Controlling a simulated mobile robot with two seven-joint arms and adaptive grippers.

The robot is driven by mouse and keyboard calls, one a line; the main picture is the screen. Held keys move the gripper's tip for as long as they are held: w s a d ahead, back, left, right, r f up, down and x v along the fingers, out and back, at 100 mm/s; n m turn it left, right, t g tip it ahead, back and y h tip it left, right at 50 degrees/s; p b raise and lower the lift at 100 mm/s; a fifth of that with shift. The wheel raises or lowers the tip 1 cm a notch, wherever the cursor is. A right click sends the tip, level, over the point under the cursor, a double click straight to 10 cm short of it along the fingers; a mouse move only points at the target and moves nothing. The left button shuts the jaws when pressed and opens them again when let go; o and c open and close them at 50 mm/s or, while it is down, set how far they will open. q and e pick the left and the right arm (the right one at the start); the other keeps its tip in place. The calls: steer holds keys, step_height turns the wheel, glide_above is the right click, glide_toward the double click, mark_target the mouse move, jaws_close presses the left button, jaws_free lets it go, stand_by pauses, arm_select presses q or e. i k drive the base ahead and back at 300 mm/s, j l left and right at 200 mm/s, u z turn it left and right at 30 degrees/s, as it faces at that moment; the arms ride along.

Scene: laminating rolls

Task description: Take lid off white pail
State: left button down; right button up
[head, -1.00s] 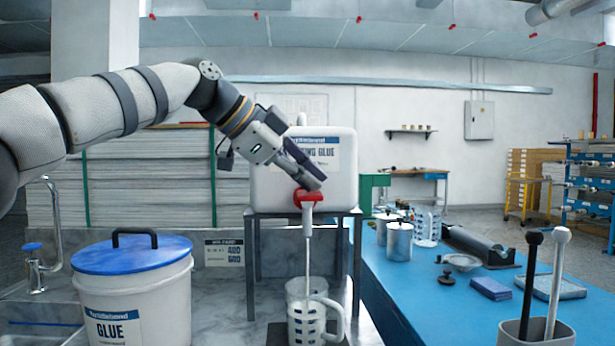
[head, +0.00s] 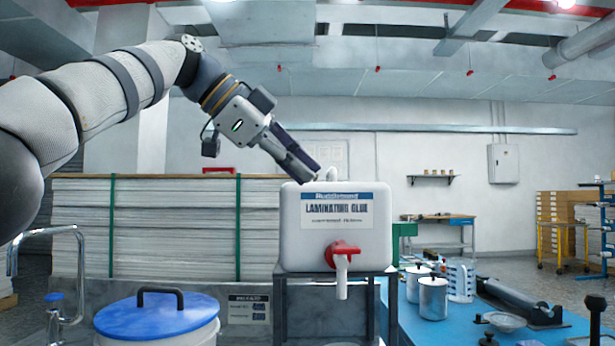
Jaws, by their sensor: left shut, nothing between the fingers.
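The white pail (head: 205,338) stands at the bottom left of the head view, cut off by the lower edge. Its blue lid (head: 157,318) with a black arched handle (head: 160,291) is on it. My left gripper (head: 314,172) is shut and empty. It shows at the top left corner of the white laminating glue container, above and to the right of the lid, well apart from it. My right gripper is not in view.
The white glue container (head: 305,240) with a red tap (head: 342,250) stands on a dark metal stand (head: 280,310). A chrome faucet (head: 75,250) rises left of the pail. A blue table (head: 460,325) with metal canisters (head: 433,298) is at right.

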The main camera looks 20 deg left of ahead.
mark_target(164, 313)
steer(key=k+j, duration=0.45)
steer(key=j, duration=0.3)
steer(key=k+j, duration=0.25)
steer(key=j, duration=0.1)
